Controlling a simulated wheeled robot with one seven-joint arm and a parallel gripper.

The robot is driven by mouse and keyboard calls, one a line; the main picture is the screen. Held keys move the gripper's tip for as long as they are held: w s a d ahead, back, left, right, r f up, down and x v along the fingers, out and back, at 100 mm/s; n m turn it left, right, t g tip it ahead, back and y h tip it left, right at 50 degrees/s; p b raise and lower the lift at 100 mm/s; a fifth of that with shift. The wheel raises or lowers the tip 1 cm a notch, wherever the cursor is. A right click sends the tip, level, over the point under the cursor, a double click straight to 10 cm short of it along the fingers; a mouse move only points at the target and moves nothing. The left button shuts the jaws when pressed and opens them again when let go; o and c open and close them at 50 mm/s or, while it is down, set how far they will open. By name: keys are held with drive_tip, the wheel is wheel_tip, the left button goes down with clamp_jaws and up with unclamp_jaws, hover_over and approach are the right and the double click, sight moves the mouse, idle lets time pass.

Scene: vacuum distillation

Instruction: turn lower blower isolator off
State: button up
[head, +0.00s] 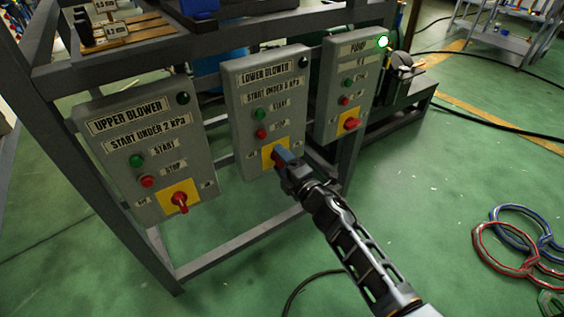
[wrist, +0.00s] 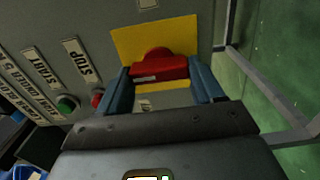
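The lower blower panel (head: 240,93) is a grey box in the middle of the head view, with a dark lamp, a green start button and a red stop button. Its isolator is a red rotary handle (wrist: 160,68) on a yellow plate (wrist: 125,42), seen in the wrist view. In the head view my gripper (head: 281,158) is at this plate and covers most of the handle. In the wrist view my gripper (wrist: 163,82) has one blue finger on each side of the red handle. Whether both fingers touch it I cannot tell.
The upper blower panel (head: 108,140) stands left and the pump panel (head: 331,90) right, its lamp lit green. All hang on a grey metal frame (head: 230,257). Red and blue hoses (head: 505,240) lie on the green floor at right.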

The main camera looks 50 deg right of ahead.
drive_tip(key=o, duration=0.4)
drive_tip(key=shift+o, duration=0.2)
drive_tip(key=v, duration=0.7)
drive_tip(key=shift+s, duration=0.4)
drive_tip(key=shift+a, duration=0.15)
drive_tip(key=s+a+r+m+y, duration=0.15)
drive_tip(key=s+a+m, duration=0.25)
drive_tip(key=s+a, duration=0.7)
drive_tip(key=s+a+r+m+g+y, duration=0.1)
drive_tip(key=s+a+r+m, duration=0.3)
drive_tip(key=s, duration=0.5)
drive_tip(key=s+a+r+m+g+y, duration=0.1)
drive_tip(key=s+a+r+m+y, duration=0.1)
drive_tip(key=s+a+r+m, duration=0.3)
drive_tip(key=s+r+m, duration=0.2)
drive_tip(key=s+r, duration=0.2)
drive_tip(key=s, duration=0.1)
drive_tip(key=shift+a+r+g, duration=0.2)
drive_tip(key=shift+r+g, duration=0.05)
drive_tip(key=shift+g, duration=0.05)
drive_tip(key=shift+y, duration=0.25)
wheel_tip(320, 180, up, 13)
drive_tip(key=p, duration=1.2)
drive_tip(key=shift+f+p, duration=0.1)
drive_tip(key=shift+p, duration=0.25)
